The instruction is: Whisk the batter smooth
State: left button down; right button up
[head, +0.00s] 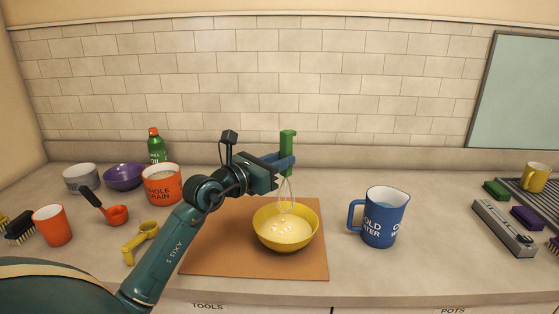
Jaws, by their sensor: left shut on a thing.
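My left gripper (284,163) is shut on the green handle of a whisk (288,142) and holds it upright. The whisk's wire loops hang down into a yellow bowl (262,238). The bowl stands on a brown board (205,262) and holds pale batter (287,232) with a few light lumps or bubbles on its surface. The lower ends of the wires are hard to make out against the batter. My right gripper is not in view.
A blue pitcher (384,222) stands right of the board. An orange canister (160,186), yellow scoop (141,240), orange measuring cup (117,214) and orange cup (53,226) stand left. A grey tool (503,228) lies at right. Counter between pitcher and tool is clear.

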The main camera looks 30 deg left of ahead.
aim_at(281, 193)
pick_arm(q)
jog(key=shift+f+b, duration=1.05)
jog(key=shift+f, duration=0.55)
notch_tip(281, 193, down, 3)
jog(key=shift+f+b, duration=0.15)
jog(key=shift+b, duration=1.1)
jog(key=shift+f+b, duration=0.75)
jog(key=shift+f, duration=0.35)
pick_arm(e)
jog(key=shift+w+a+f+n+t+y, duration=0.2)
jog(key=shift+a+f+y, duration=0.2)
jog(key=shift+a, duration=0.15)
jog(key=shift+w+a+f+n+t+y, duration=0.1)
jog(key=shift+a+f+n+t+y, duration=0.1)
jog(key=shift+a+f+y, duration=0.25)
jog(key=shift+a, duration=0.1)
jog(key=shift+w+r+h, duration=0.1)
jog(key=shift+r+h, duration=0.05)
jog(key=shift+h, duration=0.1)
